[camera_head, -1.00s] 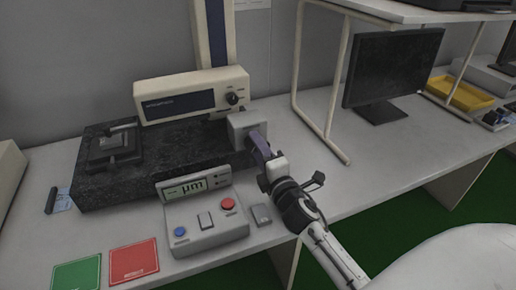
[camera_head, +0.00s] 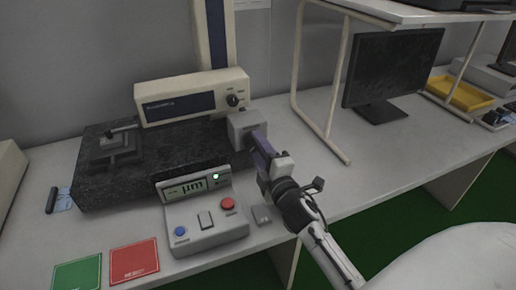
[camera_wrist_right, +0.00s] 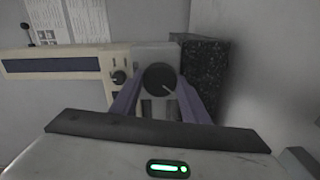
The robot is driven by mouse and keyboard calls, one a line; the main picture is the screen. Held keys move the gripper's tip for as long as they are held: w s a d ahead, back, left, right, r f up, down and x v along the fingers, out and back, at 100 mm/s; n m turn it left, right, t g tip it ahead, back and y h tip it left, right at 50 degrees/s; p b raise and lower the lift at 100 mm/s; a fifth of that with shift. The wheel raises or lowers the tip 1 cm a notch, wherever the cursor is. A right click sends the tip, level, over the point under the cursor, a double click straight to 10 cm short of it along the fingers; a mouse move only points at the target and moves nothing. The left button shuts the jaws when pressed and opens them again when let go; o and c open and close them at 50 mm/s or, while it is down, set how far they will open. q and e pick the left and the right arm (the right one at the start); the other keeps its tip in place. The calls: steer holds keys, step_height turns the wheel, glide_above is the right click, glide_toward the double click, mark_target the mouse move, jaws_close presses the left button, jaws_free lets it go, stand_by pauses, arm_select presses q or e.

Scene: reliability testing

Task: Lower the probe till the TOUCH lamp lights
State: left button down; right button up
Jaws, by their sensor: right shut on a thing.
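My right gripper (camera_head: 262,146) reaches to the grey block (camera_head: 243,126) at the right end of the black granite base. In the right wrist view its two purple fingers are shut on a round black knob (camera_wrist_right: 160,79) with a white mark. The knob is hidden behind the fingers in the head view. On the display box (camera_head: 193,187), which reads "µm", a small lamp (camera_head: 215,176) glows green. The cream drive unit (camera_head: 190,97) sits on the blue-and-cream column. I cannot clearly make out the probe tip. My left gripper is not in view.
The control box has a red button (camera_head: 228,204) and a blue button (camera_head: 181,231). A small stage (camera_head: 115,158) stands on the granite base (camera_head: 95,185). Green (camera_head: 78,274) and red (camera_head: 134,262) cards lie in front. A shelf frame and monitor (camera_head: 393,66) are at right.

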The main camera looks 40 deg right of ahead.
steer(key=o, duration=1.1)
steer(key=shift+c, duration=0.2)
steer(key=v, duration=1)
steer(key=shift+s+b, duration=0.2)
steer(key=shift+b, duration=0.25)
